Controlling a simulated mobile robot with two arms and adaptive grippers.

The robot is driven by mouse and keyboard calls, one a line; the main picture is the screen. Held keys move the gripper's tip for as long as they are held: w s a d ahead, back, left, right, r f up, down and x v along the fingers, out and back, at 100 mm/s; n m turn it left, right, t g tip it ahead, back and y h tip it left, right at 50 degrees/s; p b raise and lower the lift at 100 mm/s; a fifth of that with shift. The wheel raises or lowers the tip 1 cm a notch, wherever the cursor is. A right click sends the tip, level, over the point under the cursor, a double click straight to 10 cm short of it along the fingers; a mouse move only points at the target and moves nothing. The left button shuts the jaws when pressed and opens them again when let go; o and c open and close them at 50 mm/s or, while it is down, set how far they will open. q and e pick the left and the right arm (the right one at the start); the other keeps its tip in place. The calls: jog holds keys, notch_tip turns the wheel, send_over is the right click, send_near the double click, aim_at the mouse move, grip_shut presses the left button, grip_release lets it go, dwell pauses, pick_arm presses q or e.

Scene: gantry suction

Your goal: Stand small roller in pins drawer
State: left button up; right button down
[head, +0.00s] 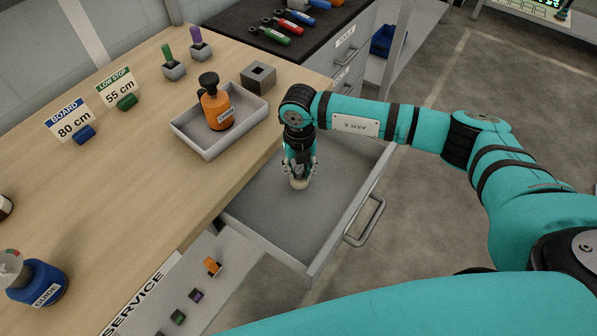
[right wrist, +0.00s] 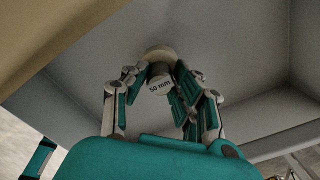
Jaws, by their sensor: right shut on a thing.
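The drawer (head: 262,215) is pulled out from under the wooden bench and has a bare grey floor. My right gripper (head: 299,172) points down inside it, shut on the small roller (head: 299,184). The roller is a pale, short cylinder held upright, low near the drawer floor. In the right wrist view the roller (right wrist: 159,72) shows a "50 mm" label between the fingers of the gripper (right wrist: 162,82). I cannot tell whether its end touches the floor. My left gripper is not in view.
A grey tray (head: 185,135) with an orange bottle (head: 214,105) stands on the bench beside the drawer, near a grey block (head: 258,76). The drawer's front has a metal handle (head: 366,222). The drawer floor around the roller is clear.

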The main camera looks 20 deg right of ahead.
aim_at(299, 169)
jog(key=shift+f, duration=1.1)
jog(key=shift+f, duration=0.2)
jog(key=c, duration=1.1)
grip_release()
jog(key=shift+o, duration=0.2)
jog(key=shift+r, duration=0.1)
notch_tip(299, 169, up, 12)
jog(key=shift+r+b, duration=0.15)
jog(key=shift+b, duration=0.3)
